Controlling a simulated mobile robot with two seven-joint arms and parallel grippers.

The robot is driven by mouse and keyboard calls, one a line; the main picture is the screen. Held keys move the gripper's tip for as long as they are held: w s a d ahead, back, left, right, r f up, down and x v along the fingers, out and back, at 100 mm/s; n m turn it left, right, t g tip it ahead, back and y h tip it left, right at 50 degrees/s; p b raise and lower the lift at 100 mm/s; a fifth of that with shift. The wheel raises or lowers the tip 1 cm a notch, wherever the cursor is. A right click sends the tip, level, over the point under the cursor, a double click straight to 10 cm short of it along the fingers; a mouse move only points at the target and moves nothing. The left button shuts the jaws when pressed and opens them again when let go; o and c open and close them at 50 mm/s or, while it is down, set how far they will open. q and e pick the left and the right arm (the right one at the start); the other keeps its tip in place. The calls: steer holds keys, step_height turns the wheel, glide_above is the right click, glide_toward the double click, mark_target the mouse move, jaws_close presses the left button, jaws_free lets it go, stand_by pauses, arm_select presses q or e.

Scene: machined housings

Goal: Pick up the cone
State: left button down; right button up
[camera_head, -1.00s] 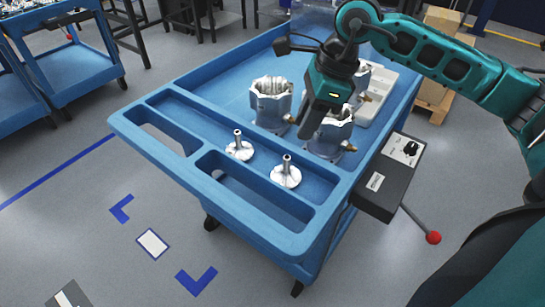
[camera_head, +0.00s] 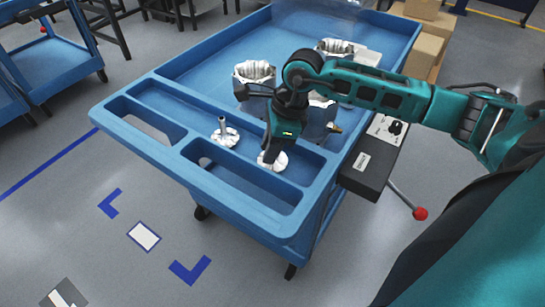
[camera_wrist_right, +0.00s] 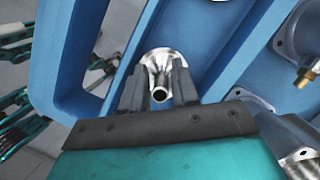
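Two silvery metal cones, each with a round flange and an upright stem, stand in the front tray of the blue cart. The left cone (camera_head: 224,133) is free. The right cone (camera_head: 273,161) is partly hidden by my right gripper (camera_head: 269,155), which points down over it. In the right wrist view, the open fingers of my right gripper (camera_wrist_right: 160,90) stand on either side of the stem of this cone (camera_wrist_right: 159,92). Gaps show between the stem and both fingers. My left gripper is not in view.
Machined housings (camera_head: 254,73) stand behind the cones on the blue cart (camera_head: 205,60), one partly hidden by my right arm. A black control box (camera_head: 366,168) hangs at the cart's right side. The tray's raised blue walls surround the cones.

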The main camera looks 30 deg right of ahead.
steer(key=shift+f, duration=0.1)
jaws_close()
stand_by(0.5)
